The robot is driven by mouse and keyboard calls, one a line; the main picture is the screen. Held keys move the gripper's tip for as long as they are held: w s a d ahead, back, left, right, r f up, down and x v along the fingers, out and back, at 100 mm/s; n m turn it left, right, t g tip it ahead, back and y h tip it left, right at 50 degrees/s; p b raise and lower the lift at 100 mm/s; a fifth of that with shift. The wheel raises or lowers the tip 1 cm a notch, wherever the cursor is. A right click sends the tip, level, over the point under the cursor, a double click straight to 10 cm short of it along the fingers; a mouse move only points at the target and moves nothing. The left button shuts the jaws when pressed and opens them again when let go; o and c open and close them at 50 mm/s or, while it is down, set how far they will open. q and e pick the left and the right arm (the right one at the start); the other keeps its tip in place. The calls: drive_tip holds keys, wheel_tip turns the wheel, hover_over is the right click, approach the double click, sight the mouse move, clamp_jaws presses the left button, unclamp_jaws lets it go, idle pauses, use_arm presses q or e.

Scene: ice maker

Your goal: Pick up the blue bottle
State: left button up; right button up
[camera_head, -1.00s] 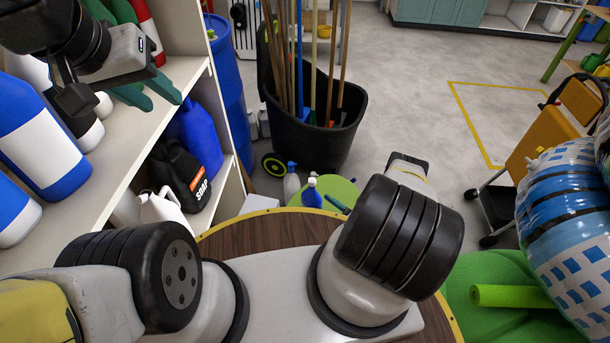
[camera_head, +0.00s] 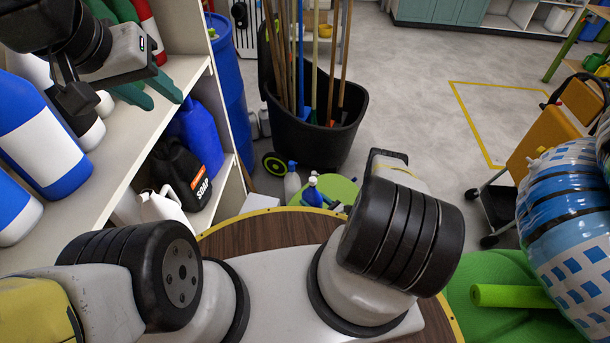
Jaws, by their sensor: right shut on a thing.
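The blue bottle (camera_head: 312,196), a small spray bottle with a blue and white head, stands upright on the green round top in the lower middle. My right gripper (camera_head: 329,204) is at the bottle's right side, shut on it. It is mostly hidden behind my thick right arm, and only small teal and grey finger parts show. My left gripper (camera_head: 166,103) is at the upper left by the shelf. Its two teal fingers are apart, with nothing between them.
A white spray bottle (camera_head: 292,182) stands just left of the blue one. A black bin (camera_head: 318,140) with several long handles stands behind. The shelf (camera_head: 135,150) at left holds several large bottles. Blue-white bags (camera_head: 565,225) lie at right.

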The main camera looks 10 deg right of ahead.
clamp_jaws()
drive_tip(key=shift+r, duration=0.1)
